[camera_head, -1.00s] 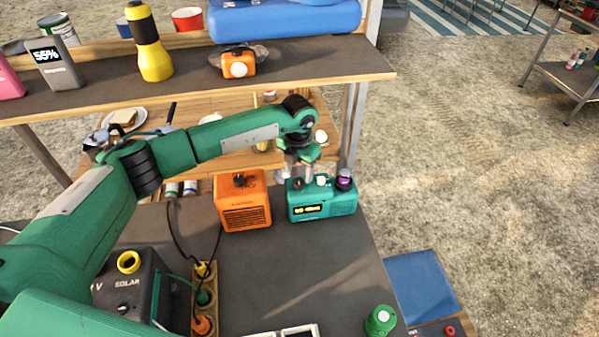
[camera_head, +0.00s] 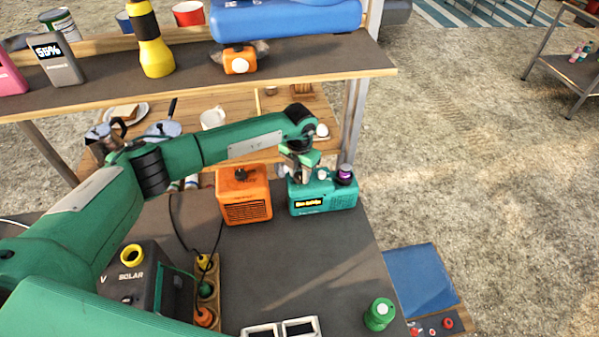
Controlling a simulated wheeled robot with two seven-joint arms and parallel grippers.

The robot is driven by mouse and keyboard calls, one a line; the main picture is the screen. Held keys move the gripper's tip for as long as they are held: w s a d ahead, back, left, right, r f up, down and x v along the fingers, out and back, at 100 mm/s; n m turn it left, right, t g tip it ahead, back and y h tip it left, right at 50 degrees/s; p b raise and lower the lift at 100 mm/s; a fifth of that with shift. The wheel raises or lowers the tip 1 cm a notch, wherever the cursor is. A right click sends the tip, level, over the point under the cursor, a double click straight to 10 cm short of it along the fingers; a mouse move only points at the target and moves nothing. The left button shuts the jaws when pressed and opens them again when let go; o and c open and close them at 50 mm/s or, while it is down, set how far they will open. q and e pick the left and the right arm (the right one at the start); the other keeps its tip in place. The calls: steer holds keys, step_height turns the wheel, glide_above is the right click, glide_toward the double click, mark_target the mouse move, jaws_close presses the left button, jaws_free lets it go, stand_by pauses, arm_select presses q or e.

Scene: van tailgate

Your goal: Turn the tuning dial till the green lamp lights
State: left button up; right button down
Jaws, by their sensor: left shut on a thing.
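A teal radio (camera_head: 325,197) with a small lit yellow display (camera_head: 309,203) stands on the dark worktop. On its top are a pale knob (camera_head: 323,175) and a dark knob with a purple top (camera_head: 344,175). My left gripper (camera_head: 300,175) points down onto the left part of the radio's top and is shut on a knob there. The gripper largely hides that knob. I cannot make out a lit green lamp on the radio. My right gripper is not in view.
An orange radio-like box (camera_head: 244,197) stands close to the left of the teal radio. A solar power box (camera_head: 140,275) and a plug strip (camera_head: 208,290) are at the lower left. A green canister (camera_head: 379,314) stands front right. The worktop's middle is clear.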

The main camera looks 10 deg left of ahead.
mark_target(299, 176)
arm_select(q)
steer(key=m+b, duration=0.1)
steer(key=b, duration=0.1)
steer(key=m+b, duration=0.1)
steer(key=b, duration=0.1)
steer(key=shift+f, duration=0.25)
steer(key=shift+r+m+b, duration=0.2)
steer(key=shift+m+b, duration=0.45)
steer(key=shift+m, duration=0.25)
steer(key=shift+r, duration=0.1)
steer(key=o, duration=1)
step_height(299, 176, up, 7)
steer(key=shift+f+b, duration=0.1)
steer(key=shift+b, duration=0.85)
steer(key=shift+r, duration=0.35)
steer(key=shift+s, duration=0.1)
